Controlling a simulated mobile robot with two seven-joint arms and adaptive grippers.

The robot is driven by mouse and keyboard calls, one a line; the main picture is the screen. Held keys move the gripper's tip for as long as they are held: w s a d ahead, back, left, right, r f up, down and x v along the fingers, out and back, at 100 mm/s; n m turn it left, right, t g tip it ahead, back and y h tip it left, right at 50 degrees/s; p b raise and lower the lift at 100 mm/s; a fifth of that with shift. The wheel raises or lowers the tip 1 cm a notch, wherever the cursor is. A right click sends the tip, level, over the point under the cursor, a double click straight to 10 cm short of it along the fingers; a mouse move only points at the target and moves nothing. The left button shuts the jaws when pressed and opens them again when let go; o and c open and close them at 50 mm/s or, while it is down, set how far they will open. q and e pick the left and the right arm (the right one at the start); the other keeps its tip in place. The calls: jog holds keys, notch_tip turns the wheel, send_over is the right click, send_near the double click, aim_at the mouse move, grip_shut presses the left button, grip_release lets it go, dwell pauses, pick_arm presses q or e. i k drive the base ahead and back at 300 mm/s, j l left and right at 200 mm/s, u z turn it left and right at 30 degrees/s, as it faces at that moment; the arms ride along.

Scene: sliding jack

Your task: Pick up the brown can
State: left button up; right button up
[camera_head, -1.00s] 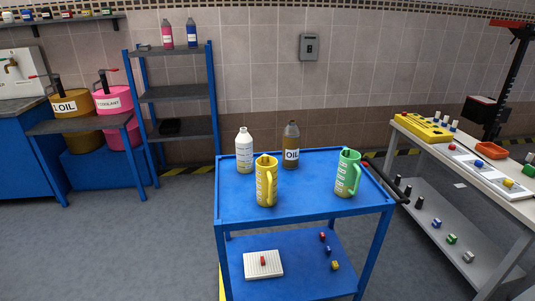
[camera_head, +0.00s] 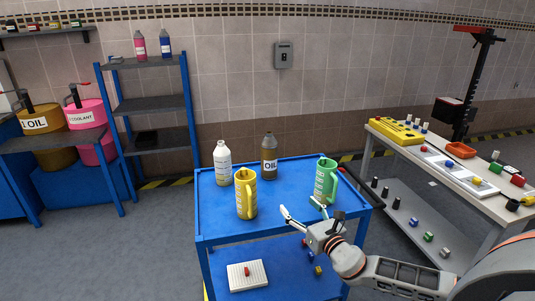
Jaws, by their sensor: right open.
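A brown can marked OIL (camera_head: 41,117) with a dark spout stands at the far left on a dark-topped stand. A brown bottle (camera_head: 269,158), also marked OIL, stands upright on the blue cart (camera_head: 285,185), towards its back. My right gripper (camera_head: 299,205) is open and empty over the cart's front part, in front of the brown bottle and between the yellow jug (camera_head: 246,195) and the green jug (camera_head: 323,183). It is far from the brown can. My left gripper is not in view.
A white bottle (camera_head: 222,163) stands beside the brown bottle. A pink coolant can (camera_head: 87,114) stands right of the brown can. A blue shelf rack (camera_head: 150,103) is behind the cart. A workbench (camera_head: 430,150) with several small parts is at the right. Grey floor is clear at lower left.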

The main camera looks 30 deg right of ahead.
aim_at(269, 145)
jog(key=i+l, duration=0.15)
jog(key=i, duration=0.3)
jog(key=i+l, duration=0.15)
jog(key=i, duration=0.25)
